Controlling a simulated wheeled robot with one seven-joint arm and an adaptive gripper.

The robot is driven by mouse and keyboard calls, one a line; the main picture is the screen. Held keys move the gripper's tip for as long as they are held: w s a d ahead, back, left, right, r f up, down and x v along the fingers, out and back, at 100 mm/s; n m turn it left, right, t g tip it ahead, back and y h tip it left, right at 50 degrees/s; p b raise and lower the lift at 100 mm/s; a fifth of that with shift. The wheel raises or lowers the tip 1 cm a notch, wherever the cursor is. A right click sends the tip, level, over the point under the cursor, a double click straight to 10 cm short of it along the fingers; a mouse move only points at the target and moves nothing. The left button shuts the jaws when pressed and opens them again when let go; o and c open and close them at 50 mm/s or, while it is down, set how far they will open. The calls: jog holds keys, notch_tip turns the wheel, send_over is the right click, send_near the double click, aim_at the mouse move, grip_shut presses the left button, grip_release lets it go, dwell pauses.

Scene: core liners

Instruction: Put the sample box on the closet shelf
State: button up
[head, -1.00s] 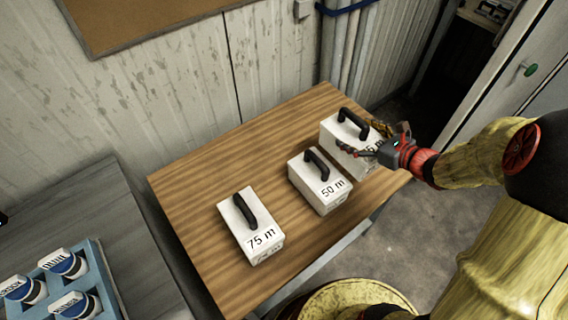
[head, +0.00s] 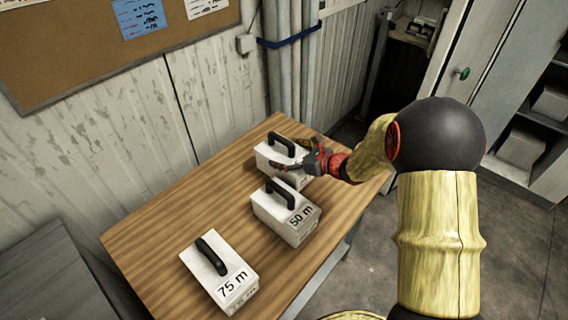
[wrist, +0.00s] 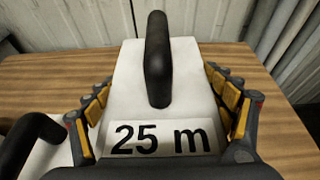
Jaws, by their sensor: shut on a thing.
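Three white boxes with black handles stand on the wooden table (head: 150,225). The far one, labelled 25 m in the wrist view (wrist: 125,70), shows partly behind my gripper in the head view (head: 267,152). My gripper (head: 293,162) is shut on this 25 m box, with a finger pad against each side. The box appears to rest on the table; its underside is hidden. The 50 m box (head: 272,212) stands close by and the 75 m box (head: 205,267) stands nearest. Closet shelves (head: 540,118) show at the right edge, holding pale boxes.
A pale door with a green knob (head: 462,73) stands beside the shelves. Pipes (head: 285,70) run up the wall behind the table. A grey bench (head: 40,280) is at the lower left. Grey floor (head: 480,210) lies open between table and closet.

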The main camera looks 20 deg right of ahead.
aim_at(284, 159)
jog(key=shift+w+a+f, duration=0.15)
jog(key=shift+w+f, duration=0.1)
jog(key=shift+w, duration=0.05)
jog(key=shift+w+f+b, duration=0.2)
jog(key=shift+f+b, duration=0.85)
jog(key=shift+f, duration=0.6)
jog(key=shift+f, duration=0.15)
jog(key=o, duration=1.7)
jog(key=shift+s+f, duration=0.1)
